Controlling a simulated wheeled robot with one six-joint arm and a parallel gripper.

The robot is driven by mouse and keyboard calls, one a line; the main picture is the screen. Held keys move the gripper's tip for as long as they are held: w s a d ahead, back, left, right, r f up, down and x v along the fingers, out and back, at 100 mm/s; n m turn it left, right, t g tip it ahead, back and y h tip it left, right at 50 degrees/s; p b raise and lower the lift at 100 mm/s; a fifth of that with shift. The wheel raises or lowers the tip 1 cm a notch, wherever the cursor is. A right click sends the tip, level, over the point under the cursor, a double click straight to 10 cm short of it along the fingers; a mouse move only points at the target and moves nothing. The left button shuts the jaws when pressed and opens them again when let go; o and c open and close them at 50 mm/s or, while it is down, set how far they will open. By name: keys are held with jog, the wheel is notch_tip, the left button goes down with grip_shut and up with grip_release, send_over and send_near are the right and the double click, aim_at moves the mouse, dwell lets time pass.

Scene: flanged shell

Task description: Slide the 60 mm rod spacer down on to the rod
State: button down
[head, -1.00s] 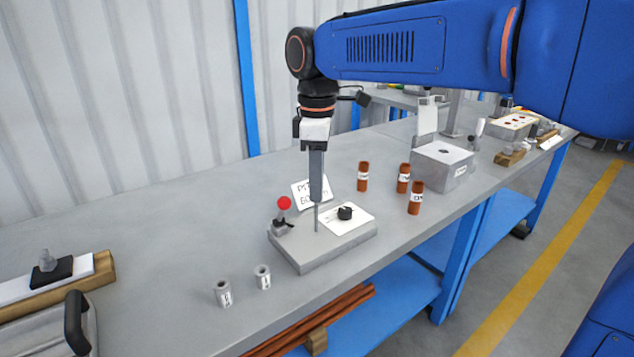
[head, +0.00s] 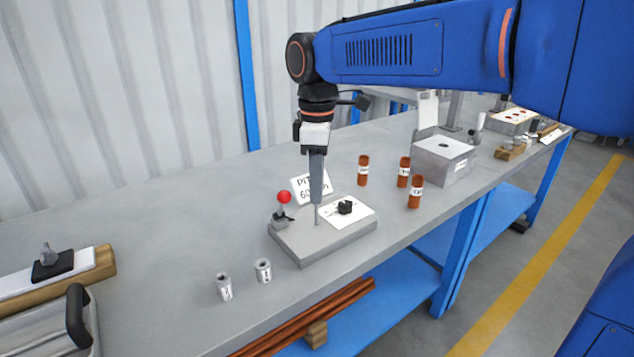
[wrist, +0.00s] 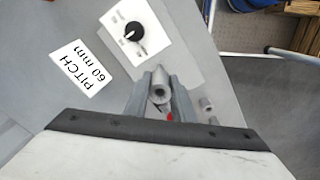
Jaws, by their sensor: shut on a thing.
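My gripper (head: 316,198) points straight down over the grey base block (head: 290,246), above its thin upright rod (head: 317,215). In the wrist view my gripper's fingers are shut on a grey tube, the rod spacer (wrist: 160,90), whose open round end faces the camera. In the head view the fingers hide the spacer. The lower part of the rod shows between the fingertips and the block. The spacer looks in line with the rod, but I cannot tell how much of the rod is inside it.
The block carries a red-ball lever (head: 284,198) at left and a white plate with a black knob (head: 345,207) at right. Two grey spacers (head: 263,270) stand in front. Several brown cylinders (head: 415,192) stand right.

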aim_at(317, 224)
jog(key=shift+f, duration=3.2)
jog(key=c, duration=1.4)
grip_release()
notch_tip(317, 224, up, 17)
jog(key=shift+r, duration=0.15)
jog(key=s+d+f+m+t, duration=0.1)
jog(key=s+d+f+m, duration=0.35)
jog(key=d, duration=0.45)
jog(key=s+d+f+m+t, duration=0.1)
jog(key=s+d+f+m, duration=0.35)
jog(key=d, duration=0.45)
jog(key=s+d+f+m+t, duration=0.1)
jog(key=s+d+f+m, duration=0.2)
jog(key=s+f, duration=0.3)
jog(key=s+d+f+m+t, duration=0.1)
jog(key=s+d+f+m, duration=0.3)
jog(key=f, duration=0.5)
jog(key=shift+s+d+f+m+t, duration=0.3)
jog(key=shift+s+d+t, duration=0.1)
jog(key=shift+s+d, duration=0.5)
